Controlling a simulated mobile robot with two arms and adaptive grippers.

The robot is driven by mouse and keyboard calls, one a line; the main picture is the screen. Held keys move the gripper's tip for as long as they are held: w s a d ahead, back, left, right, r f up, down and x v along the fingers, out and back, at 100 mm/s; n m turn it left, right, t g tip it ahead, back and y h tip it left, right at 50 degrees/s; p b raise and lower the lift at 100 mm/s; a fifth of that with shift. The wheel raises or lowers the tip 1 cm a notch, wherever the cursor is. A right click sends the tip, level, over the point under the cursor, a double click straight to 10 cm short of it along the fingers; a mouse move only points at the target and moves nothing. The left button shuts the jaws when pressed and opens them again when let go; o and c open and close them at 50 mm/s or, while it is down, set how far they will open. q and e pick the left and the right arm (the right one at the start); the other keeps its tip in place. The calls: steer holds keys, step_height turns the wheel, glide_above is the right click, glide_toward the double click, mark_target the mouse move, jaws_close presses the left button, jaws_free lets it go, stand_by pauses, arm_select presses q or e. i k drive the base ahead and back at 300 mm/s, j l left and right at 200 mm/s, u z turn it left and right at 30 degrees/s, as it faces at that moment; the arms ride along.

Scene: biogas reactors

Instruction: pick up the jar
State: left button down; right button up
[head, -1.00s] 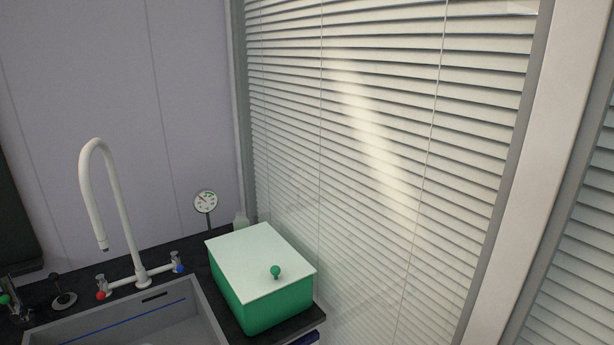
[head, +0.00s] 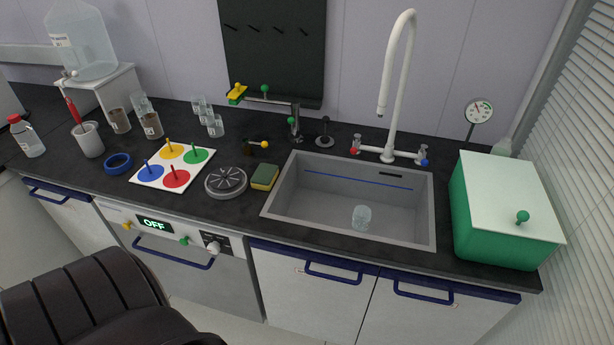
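A small clear glass jar (head: 362,217) stands in the grey sink (head: 420,225), near its front right. More clear glass jars stand at the back of the counter, a group (head: 215,126) in the middle and one (head: 140,103) further left. Two jars with brown contents, one at the left (head: 119,121) and one at the right (head: 152,126), stand in front of that one. I cannot tell which of these is the task's jar. Neither of my grippers is in view.
A mat with coloured discs (head: 173,166), a round grate (head: 226,181) and a sponge (head: 264,177) lie left. A dark padded seat (head: 85,310) stands before the counter.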

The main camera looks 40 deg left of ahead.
mark_target(362, 214)
steer(key=u, duration=0.75)
